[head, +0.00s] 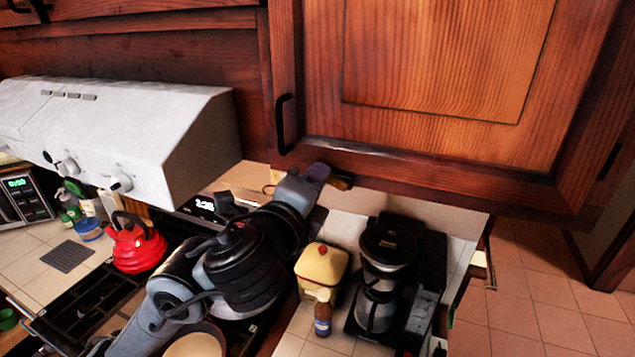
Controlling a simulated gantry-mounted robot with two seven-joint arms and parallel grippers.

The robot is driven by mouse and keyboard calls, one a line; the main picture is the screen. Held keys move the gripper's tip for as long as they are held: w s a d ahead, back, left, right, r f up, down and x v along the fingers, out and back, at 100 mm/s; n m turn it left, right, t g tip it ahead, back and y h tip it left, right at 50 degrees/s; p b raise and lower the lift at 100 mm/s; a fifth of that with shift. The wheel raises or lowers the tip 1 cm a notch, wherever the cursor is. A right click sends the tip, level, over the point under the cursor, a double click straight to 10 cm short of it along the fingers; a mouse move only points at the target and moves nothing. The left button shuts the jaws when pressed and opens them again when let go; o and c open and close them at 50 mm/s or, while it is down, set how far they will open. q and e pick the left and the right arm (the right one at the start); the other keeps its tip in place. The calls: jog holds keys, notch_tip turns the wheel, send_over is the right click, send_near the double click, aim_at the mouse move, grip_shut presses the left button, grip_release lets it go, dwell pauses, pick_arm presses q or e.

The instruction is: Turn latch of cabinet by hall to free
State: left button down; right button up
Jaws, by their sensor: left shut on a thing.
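The wooden wall cabinet (440,65) fills the upper right, beside the tiled hall floor. Its door is shut, with a black handle (284,124) at the left edge. A small dark and brassy piece, apparently the latch (343,182), sits under the cabinet's lower edge. My left gripper (318,174) reaches up from the lower left and is shut on this latch, just below the door's bottom rail. The fingers cover part of the latch, so its exact angle is hard to tell. My right gripper is not in view.
The white range hood (120,125) juts out at the left. Below are a red kettle (134,245), a yellow canister (321,268), a small brown bottle (322,318) and a coffee maker (385,250). The hall floor (540,285) at the right is clear.

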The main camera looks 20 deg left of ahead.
pick_arm(q)
jog(key=n, duration=0.2)
jog(key=f+n+b, duration=0.1)
jog(key=shift+a+f+n, duration=0.15)
jog(key=shift+n, duration=0.25)
dwell(0.4)
jog(key=c, duration=1.1)
grip_release()
jog(key=shift+o, duration=0.2)
jog(key=shift+s, duration=0.15)
